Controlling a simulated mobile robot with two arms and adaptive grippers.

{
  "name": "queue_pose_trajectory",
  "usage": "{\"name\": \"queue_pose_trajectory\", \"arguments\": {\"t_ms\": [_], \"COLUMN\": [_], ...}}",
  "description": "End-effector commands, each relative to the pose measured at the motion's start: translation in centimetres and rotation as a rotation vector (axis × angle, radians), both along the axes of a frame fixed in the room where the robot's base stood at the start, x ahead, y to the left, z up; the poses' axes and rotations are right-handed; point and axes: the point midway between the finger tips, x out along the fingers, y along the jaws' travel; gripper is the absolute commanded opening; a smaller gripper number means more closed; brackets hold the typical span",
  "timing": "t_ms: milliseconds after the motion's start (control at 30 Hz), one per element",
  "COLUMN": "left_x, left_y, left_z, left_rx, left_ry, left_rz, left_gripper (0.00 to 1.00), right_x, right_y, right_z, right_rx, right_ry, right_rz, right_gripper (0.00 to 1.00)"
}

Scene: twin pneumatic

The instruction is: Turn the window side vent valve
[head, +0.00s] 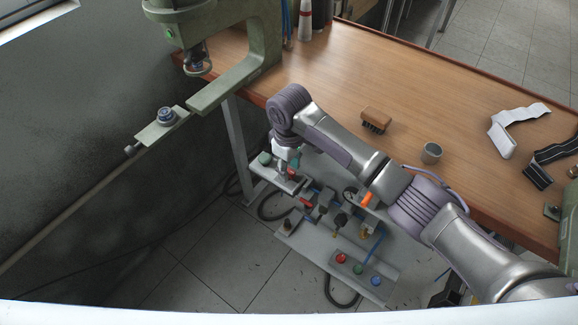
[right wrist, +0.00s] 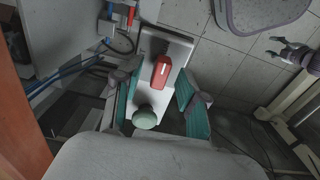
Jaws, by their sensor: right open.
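A red valve handle (right wrist: 161,72) stands on a pale plate on the left part of the pneumatic rig, below the bench; it also shows in the head view (head: 291,171). A green knob (right wrist: 145,117) sits on the same plate, nearer my wrist; it shows left of my gripper in the head view (head: 264,158). My right gripper (right wrist: 160,106) is open and empty, with its teal fingers on either side of the plate. The red handle lies beyond the fingertips, apparently untouched. What looks like my left gripper (right wrist: 288,50) shows small at the upper right; its jaws are unclear.
A second red lever (head: 307,203) and an orange lever (head: 366,199) stand nearby on the rig. A front panel (head: 336,258) carries colored buttons. A green press (head: 235,65) stands at the left.

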Motion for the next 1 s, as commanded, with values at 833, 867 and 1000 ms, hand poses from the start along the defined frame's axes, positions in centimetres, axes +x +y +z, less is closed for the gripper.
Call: {"name": "queue_pose_trajectory", "arguments": {"t_ms": [833, 867, 1000], "left_x": [-0.03, -0.02, -0.03], "left_y": [0.00, 0.00, 0.01], "left_z": [0.09, 0.14, 0.56], "left_rx": [0.000, 0.000, 0.000], "left_ry": [0.000, 0.000, 0.000], "left_rz": [-0.002, -0.002, -0.002], "left_gripper": [0.53, 0.53, 0.53], "right_x": [-0.02, -0.02, -0.01], "right_y": [0.03, 0.03, 0.03], "right_z": [-0.31, -0.29, -0.19], "right_rx": [0.000, 0.000, 0.000], "right_ry": [0.000, 0.000, 0.000], "right_rz": [0.005, 0.008, 0.042], "right_gripper": [0.00, 0.00, 0.00]}}
